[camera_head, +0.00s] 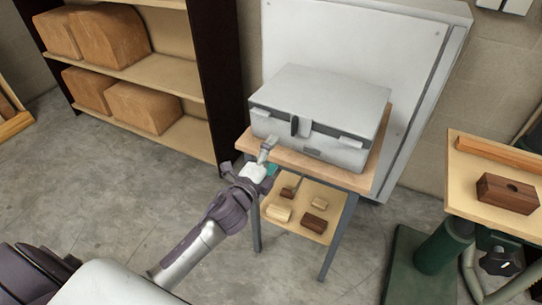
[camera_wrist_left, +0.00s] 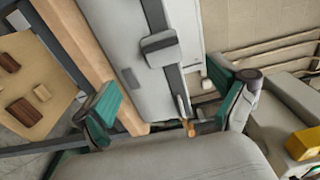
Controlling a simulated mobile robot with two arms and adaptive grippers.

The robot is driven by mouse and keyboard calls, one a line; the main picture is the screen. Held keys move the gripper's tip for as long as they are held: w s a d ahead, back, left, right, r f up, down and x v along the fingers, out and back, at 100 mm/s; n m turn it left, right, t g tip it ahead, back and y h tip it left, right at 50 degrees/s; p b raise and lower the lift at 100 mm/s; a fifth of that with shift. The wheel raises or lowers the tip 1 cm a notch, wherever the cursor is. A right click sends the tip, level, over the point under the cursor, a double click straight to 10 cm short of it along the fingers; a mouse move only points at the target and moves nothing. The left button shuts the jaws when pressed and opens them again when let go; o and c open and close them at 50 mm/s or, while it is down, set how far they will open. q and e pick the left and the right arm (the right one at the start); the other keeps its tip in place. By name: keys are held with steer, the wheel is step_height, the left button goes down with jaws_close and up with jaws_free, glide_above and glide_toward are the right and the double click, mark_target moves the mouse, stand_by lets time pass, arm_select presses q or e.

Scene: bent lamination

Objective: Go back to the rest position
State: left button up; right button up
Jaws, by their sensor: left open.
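My left gripper (camera_head: 264,160) is in front of the left front edge of the small table, close to the wooden tabletop (camera_head: 352,181). In the left wrist view its two teal-padded fingers (camera_wrist_left: 172,103) are spread apart with nothing held between them. A closed light-grey case (camera_head: 335,95) with a dark handle and latches sits on the tabletop; its front with a latch (camera_wrist_left: 160,45) shows beyond the fingers. My right gripper is in neither view.
Several small wooden blocks lie on the table's lower shelf (camera_head: 290,224). A shelving unit (camera_head: 165,75) with large brown blocks stands at left. A workbench (camera_head: 462,185) holds a dark wooden block (camera_head: 507,193) at right. The grey floor (camera_head: 120,200) at left is clear.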

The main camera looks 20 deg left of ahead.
arm_select(q)
steer(key=shift+s, duration=0.55)
steer(key=s+a+f+n+g, duration=0.1)
steer(key=s+f+n+g, duration=0.25)
steer(key=f, duration=0.75)
steer(key=s+a+f+n+g+y, duration=0.15)
steer(key=s+f, duration=0.35)
steer(key=f, duration=0.7)
steer(key=s+f+n+g, duration=0.3)
steer(key=s+f, duration=0.1)
steer(key=f, duration=0.7)
steer(key=s+f+n+g, duration=0.3)
steer(key=s+f, duration=0.3)
steer(key=s, duration=0.6)
steer(key=s+d+f+n+g, duration=0.1)
steer(key=s+f+n+g, duration=0.1)
steer(key=s+f, duration=0.5)
steer(key=s+d+f+n+g, duration=0.1)
steer(key=s+f+n+g, duration=0.2)
steer(key=s+f, duration=0.4)
steer(key=s+g, duration=0.1)
steer(key=s, duration=0.8)
steer(key=shift+s+d+f+n, duration=0.15)
steer(key=shift+s+n, duration=0.15)
steer(key=shift+c, duration=0.2)
